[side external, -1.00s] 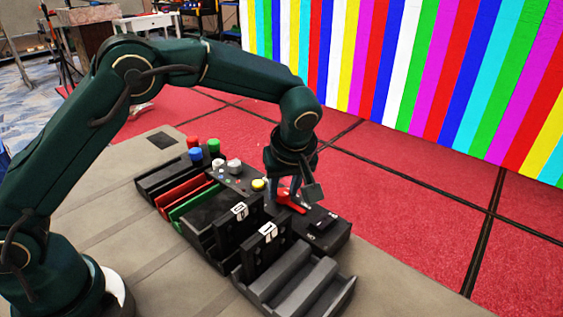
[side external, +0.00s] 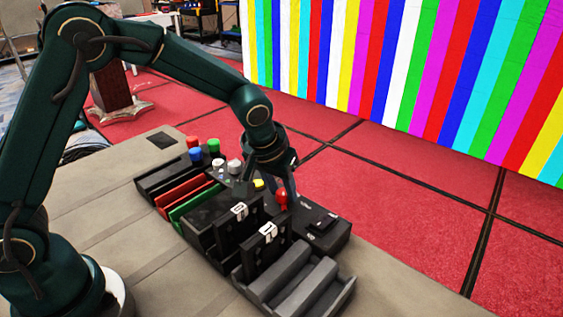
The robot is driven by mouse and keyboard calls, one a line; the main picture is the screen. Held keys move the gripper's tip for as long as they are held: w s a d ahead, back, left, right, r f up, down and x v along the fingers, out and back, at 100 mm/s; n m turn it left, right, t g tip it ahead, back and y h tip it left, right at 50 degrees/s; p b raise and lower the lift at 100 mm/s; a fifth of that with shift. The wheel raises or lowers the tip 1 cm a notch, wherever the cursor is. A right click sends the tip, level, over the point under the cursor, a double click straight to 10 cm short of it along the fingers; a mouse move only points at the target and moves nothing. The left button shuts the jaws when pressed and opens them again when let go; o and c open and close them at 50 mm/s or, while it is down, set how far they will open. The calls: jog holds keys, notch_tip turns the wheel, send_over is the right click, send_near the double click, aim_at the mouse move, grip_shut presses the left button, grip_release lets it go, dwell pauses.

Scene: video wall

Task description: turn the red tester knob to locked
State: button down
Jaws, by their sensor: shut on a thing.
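The red tester knob (side external: 281,201) sits on the dark tester box (side external: 325,240), between the yellow button and the box's right end. My gripper (side external: 284,190) reaches down to it from the upper left, tilted, and is shut on the red knob. The fingertips are small and partly overlap the knob, so the exact contact is hard to make out. The part of the knob near the box is partly hidden behind a black upright block.
Black upright blocks with white labels (side external: 239,211) and a grey stepped tray (side external: 300,285) stand in front of the knob. Red, blue and green caps (side external: 213,146), white knobs (side external: 234,166) and a yellow button (side external: 258,184) lie to the left. Bare table is at the front left.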

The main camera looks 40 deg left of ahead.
jog(key=m+h, duration=0.1)
jog(key=m, duration=0.3)
jog(key=shift+a+h, duration=0.15)
jog(key=shift+h, duration=0.25)
jog(key=shift+a+m+g+h, duration=0.15)
jog(key=shift+m+h, duration=0.3)
jog(key=shift+m, duration=0.9)
jog(key=shift+d+m+g+h, duration=0.15)
jog(key=shift+m+h, duration=0.3)
jog(key=shift+m, duration=0.9)
jog(key=shift+a, duration=0.1)
jog(key=c, duration=0.5)
grip_release()
jog(key=shift+v, duration=2.6)
